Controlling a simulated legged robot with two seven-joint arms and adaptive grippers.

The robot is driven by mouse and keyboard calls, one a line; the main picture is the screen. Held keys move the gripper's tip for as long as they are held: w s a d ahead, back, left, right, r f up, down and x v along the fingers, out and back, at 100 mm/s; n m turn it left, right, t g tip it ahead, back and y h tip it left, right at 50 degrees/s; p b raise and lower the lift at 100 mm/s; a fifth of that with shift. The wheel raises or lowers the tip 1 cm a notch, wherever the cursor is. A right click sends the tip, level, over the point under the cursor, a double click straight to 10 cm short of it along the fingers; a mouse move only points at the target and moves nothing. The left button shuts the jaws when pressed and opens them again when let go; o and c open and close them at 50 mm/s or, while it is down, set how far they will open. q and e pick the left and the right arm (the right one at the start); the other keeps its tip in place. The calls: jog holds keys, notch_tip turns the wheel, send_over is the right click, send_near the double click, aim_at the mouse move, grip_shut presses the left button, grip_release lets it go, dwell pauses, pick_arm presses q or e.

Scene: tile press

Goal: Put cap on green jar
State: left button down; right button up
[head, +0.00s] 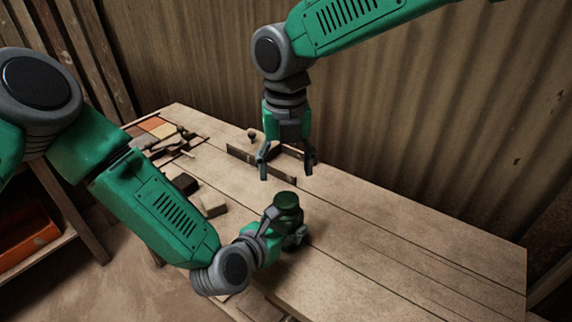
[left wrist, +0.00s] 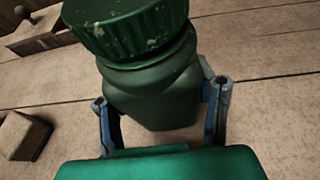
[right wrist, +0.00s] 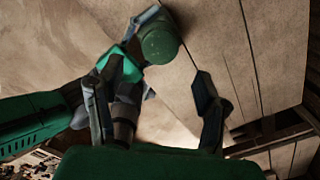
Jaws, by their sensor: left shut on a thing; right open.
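A green jar (head: 284,222) stands upright on the wooden bench. A ridged dark green cap (head: 287,200) sits on top of it. In the left wrist view the scuffed cap (left wrist: 128,28) covers the mouth of the jar (left wrist: 155,90); how tightly it sits cannot be told. My left gripper (head: 286,231) is shut around the jar body, one finger on each side. My right gripper (head: 287,172) is open and empty, pointing down above the jar and apart from it. The right wrist view shows the round cap top (right wrist: 160,42) from above; the jar body is mostly hidden there.
The bench (head: 420,235) is clear to the right of the jar. Small wooden blocks (head: 213,205) lie to its left. Tools and tiles (head: 160,128) lie at the far left end. A low wooden piece (head: 245,155) stands behind the right gripper. A corrugated wall runs behind.

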aim_at(286, 199)
notch_tip(286, 199, down, 8)
jog(key=shift+r, duration=0.1)
dwell(0.4)
jog(key=c, duration=1.2)
